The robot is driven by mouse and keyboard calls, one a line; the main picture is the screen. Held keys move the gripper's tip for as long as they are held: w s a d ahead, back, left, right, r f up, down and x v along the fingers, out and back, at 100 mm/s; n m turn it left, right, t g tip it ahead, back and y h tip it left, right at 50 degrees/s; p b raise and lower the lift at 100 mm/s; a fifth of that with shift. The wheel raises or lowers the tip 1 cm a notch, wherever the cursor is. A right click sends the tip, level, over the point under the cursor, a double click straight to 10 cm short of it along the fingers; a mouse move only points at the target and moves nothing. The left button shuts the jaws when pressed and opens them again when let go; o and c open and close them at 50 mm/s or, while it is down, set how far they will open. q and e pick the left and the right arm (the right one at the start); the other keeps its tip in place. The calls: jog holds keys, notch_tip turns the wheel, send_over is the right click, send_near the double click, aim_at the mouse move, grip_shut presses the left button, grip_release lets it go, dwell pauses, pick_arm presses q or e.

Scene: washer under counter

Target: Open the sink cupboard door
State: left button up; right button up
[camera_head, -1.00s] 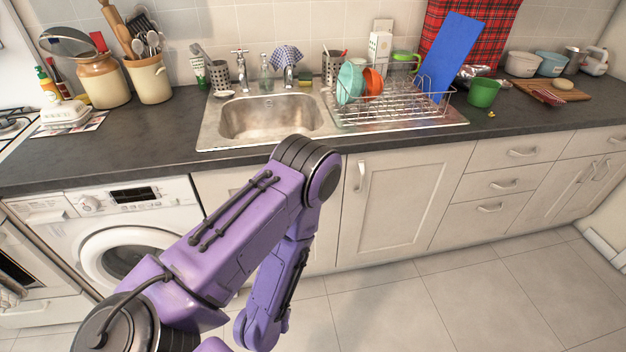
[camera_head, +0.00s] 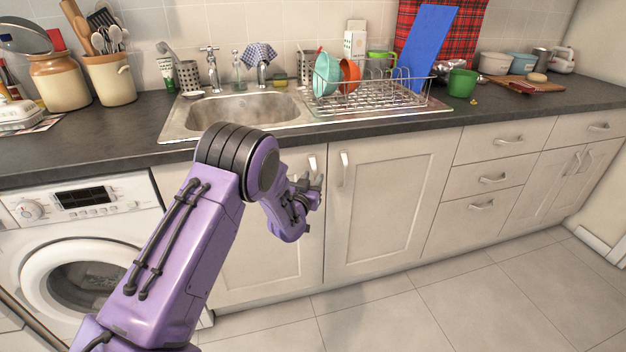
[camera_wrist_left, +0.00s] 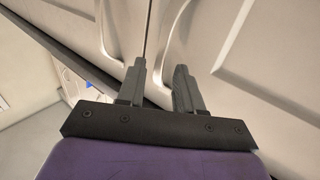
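The sink cupboard has two pale doors below the sink (camera_head: 245,112). Its left door (camera_head: 262,262) is partly hidden by my arm; its right door (camera_head: 385,210) is fully visible. Both look closed. The left door's handle (camera_head: 313,164) is just above my left gripper (camera_head: 310,186), and the right door's handle (camera_head: 344,168) is to its right. The door seam and two curved handles (camera_wrist_left: 106,32) (camera_wrist_left: 177,42) lie beyond the fingertips. My right gripper is out of view.
A washing machine (camera_head: 88,230) stands left of the cupboard, with drawers (camera_head: 488,178) to its right. The dark counter (camera_head: 90,147) overhangs above, holding a dish rack (camera_head: 375,97) and crockery. The tiled floor (camera_head: 400,310) in front is clear.

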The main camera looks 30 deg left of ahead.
pick_arm(q)
jog(key=shift+w+a, duration=0.15)
jog(key=shift+w, duration=0.35)
grip_shut()
dwell(1.1)
